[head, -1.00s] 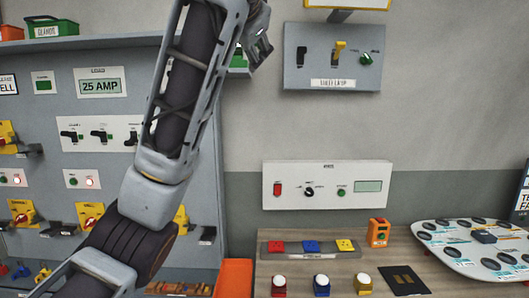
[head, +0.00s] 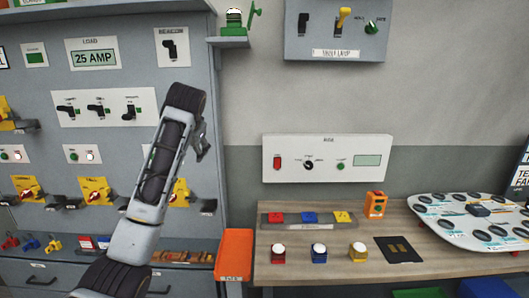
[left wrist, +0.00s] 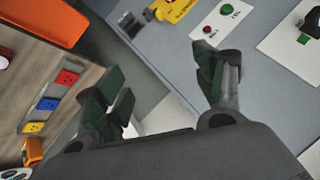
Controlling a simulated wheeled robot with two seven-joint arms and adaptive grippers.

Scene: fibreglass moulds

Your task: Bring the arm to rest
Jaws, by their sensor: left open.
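My left arm comes in from the bottom left in the head view and is bent upward in front of the grey switch panel (head: 100,160). My left gripper (head: 200,138) shows partly at the arm's upper end, beside the panel's right edge. In the left wrist view my left gripper (left wrist: 168,100) has its fingers spread apart, with nothing between them. It is open and empty, clear of the panel and bench. My right gripper does not show in the head view.
A wooden bench (head: 330,268) at right holds red, blue and yellow blocks, an orange button box (head: 375,205) and a white oval board (head: 475,220). An orange bin (head: 234,254) stands at the bench's left end. A small shelf (head: 228,42) juts from the panel.

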